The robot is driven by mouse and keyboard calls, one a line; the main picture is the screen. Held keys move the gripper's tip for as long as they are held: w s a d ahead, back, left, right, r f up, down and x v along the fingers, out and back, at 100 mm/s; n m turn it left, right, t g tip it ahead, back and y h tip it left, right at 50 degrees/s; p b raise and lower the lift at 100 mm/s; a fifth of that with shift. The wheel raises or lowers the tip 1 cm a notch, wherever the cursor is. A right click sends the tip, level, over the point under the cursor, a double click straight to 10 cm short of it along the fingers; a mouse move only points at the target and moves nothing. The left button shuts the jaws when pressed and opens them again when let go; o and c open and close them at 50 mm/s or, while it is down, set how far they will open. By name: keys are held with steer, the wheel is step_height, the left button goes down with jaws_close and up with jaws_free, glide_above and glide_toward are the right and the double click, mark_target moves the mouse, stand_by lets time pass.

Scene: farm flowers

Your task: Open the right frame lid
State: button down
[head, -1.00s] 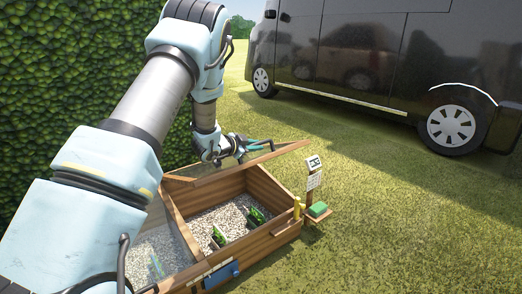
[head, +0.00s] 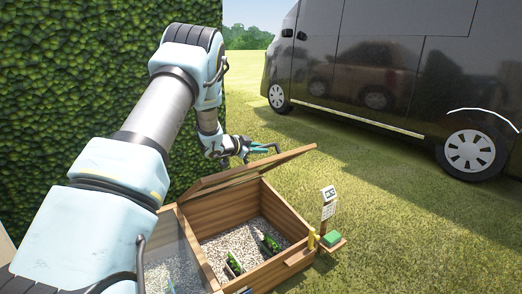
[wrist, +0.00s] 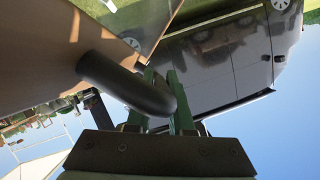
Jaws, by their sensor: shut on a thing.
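The right frame lid (head: 245,172) is a wood-edged panel, raised and tilted above the right compartment of the wooden cold frame (head: 222,208). My gripper (head: 262,149) is at the lid's upper side, beyond it in the head view. In the wrist view my gripper (wrist: 170,100) has green fingers closed around a dark, rounded handle (wrist: 125,82) fixed to the brown lid surface (wrist: 45,45). The left compartment stays under its clear lid (head: 172,262), partly hidden by my arm.
A hedge (head: 70,90) rises at left, and a dark van (head: 385,75) stands on the grass behind.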

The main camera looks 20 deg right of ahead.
steer(key=c, duration=0.8)
jaws_free()
steer(key=v, duration=1)
steer(key=shift+s+a+p, duration=0.15)
steer(key=shift+a+p, duration=0.15)
steer(key=shift+a, duration=0.05)
